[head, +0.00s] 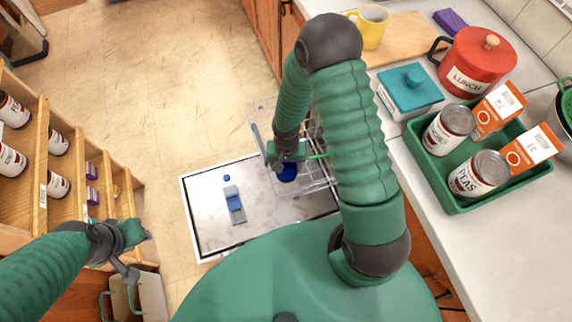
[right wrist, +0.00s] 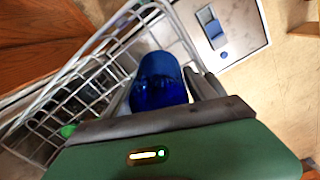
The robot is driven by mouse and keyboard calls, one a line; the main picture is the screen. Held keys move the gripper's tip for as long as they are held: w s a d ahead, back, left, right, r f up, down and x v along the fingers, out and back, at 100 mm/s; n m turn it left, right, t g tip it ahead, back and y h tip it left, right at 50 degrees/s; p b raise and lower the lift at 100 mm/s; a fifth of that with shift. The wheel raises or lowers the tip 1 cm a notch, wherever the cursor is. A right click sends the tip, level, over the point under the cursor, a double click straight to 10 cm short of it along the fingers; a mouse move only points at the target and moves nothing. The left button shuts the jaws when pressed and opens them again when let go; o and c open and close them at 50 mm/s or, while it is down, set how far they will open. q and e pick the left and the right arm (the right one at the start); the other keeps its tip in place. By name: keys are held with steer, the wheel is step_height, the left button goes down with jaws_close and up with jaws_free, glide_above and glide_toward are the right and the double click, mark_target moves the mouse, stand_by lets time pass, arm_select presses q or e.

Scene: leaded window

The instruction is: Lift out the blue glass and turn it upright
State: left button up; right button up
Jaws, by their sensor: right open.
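The blue glass (head: 287,172) is in the white wire rack, under my right gripper (head: 287,160) in the head view. In the right wrist view the blue glass (right wrist: 160,80) stands between the two dark fingers of my right gripper (right wrist: 160,100). The fingers are open around it, one on each side; whether they touch it cannot be told. Its closed, rounded end seems to face the camera. My left gripper (head: 132,245) is at the lower left, away from the rack, near the wooden shelf; its jaws are too small to judge.
The wire rack (right wrist: 70,95) sits over the white dishwasher door (head: 205,215), which bears a blue-grey dispenser (head: 234,204). The counter (head: 430,200) at right holds a green tray (head: 450,200) of cans, a red lunch pot (head: 475,62) and a yellow mug (head: 370,27).

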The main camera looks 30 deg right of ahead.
steer(key=shift+c, duration=0.4)
steer(key=c, duration=1.2)
